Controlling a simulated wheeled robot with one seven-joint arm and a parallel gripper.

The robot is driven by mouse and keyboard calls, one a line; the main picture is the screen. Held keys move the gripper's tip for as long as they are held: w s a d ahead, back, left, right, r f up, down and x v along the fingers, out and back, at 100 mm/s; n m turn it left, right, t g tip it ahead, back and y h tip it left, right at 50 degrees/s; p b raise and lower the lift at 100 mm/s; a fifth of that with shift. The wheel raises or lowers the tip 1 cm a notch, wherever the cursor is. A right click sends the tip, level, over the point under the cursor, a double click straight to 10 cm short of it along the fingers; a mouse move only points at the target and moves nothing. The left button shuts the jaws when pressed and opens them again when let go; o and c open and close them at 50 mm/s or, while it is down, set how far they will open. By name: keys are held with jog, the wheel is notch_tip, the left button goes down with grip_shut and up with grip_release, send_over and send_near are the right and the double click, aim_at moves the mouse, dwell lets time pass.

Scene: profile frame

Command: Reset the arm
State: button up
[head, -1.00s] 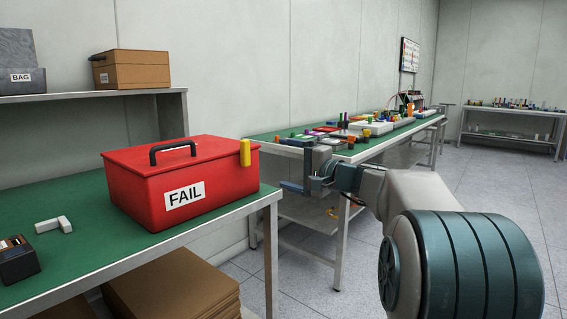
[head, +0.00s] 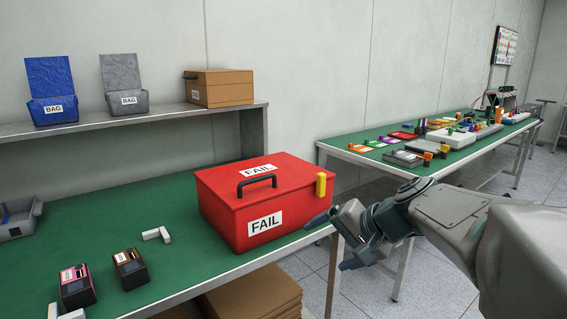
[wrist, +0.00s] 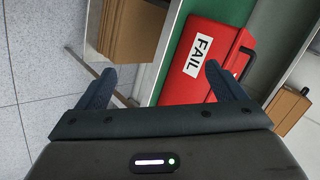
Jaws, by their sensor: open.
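My gripper (head: 335,242) is open and empty, just right of the table's near right corner in the head view. In the wrist view, its two fingers (wrist: 160,88) are spread apart with nothing between them. The red FAIL box (head: 262,205) stands closed on the green table (head: 170,197), left of the gripper and apart from it. The box also shows beyond the fingers in the wrist view (wrist: 190,85).
Two dark devices (head: 130,268) and white blocks (head: 157,234) lie on the green table. A shelf (head: 160,117) behind holds a blue BAG bin (head: 53,108), a grey BAG bin (head: 124,103) and a brown box (head: 219,88). Another table (head: 430,145) holds many coloured parts. Cardboard (head: 255,294) lies below.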

jog(key=s+d+r+n+g+h+p, duration=0.1)
jog(key=s+d+r+n+h+p, duration=0.1)
jog(key=s+p, duration=0.6)
jog(key=s+d+r+n+g+h+p, duration=0.2)
jog(key=s+d+r+n+h+p, duration=0.1)
jog(key=s+p, duration=0.5)
jog(key=shift+s+r+h+p, duration=0.3)
jog(key=shift+s+r+h, duration=0.55)
jog(key=shift+h, duration=0.15)
